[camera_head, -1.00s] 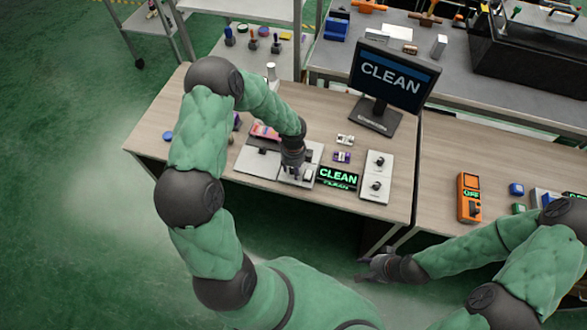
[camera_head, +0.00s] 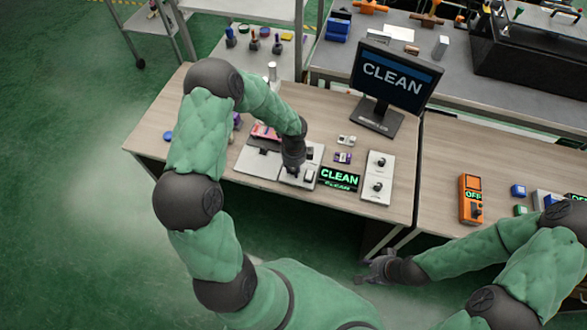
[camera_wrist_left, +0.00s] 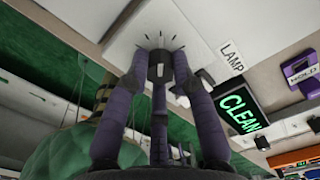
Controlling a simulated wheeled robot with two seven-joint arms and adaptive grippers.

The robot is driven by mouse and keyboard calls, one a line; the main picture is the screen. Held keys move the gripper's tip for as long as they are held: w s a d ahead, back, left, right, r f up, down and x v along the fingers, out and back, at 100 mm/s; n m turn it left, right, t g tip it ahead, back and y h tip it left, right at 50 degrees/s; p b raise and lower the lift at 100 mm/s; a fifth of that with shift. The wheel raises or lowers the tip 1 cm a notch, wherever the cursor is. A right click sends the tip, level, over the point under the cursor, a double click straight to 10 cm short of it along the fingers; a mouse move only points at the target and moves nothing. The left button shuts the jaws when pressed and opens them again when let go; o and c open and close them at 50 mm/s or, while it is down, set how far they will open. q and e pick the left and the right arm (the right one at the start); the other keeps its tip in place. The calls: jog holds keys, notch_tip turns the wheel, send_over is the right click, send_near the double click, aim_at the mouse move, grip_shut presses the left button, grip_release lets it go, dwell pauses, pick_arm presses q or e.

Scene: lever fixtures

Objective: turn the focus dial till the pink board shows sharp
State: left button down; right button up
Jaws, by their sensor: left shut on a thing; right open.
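My left gripper (camera_head: 292,170) points down at the white panel (camera_head: 313,157) on the left part of the table. In the left wrist view its fingers are closed around a dark dial (camera_wrist_left: 160,70), with tick marks on the panel beyond it. The dial's own label cannot be read. The pink board (camera_head: 266,130) lies at the back of the fixture, partly hidden by my left arm. The monitor (camera_head: 392,76) shows the word CLEAN in crisp letters. A small display (camera_head: 339,178) beside the panel also reads CLEAN, in green. My right gripper (camera_head: 375,268) is open and empty, off the table's front edge.
A light switch block (camera_head: 309,176) stands close right of my left gripper; the wrist view shows a LAMP label (camera_wrist_left: 232,56) there. An orange box (camera_head: 471,199) stands on the right table.

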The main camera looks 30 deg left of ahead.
pick_arm(q)
jog(key=shift+d, duration=0.2)
jog(key=c, duration=1.1)
grip_release()
jog(key=shift+w+d, duration=0.1)
jog(key=shift+r, duration=0.25)
notch_tip(320, 180, up, 11)
jog(key=shift+r, duration=0.2)
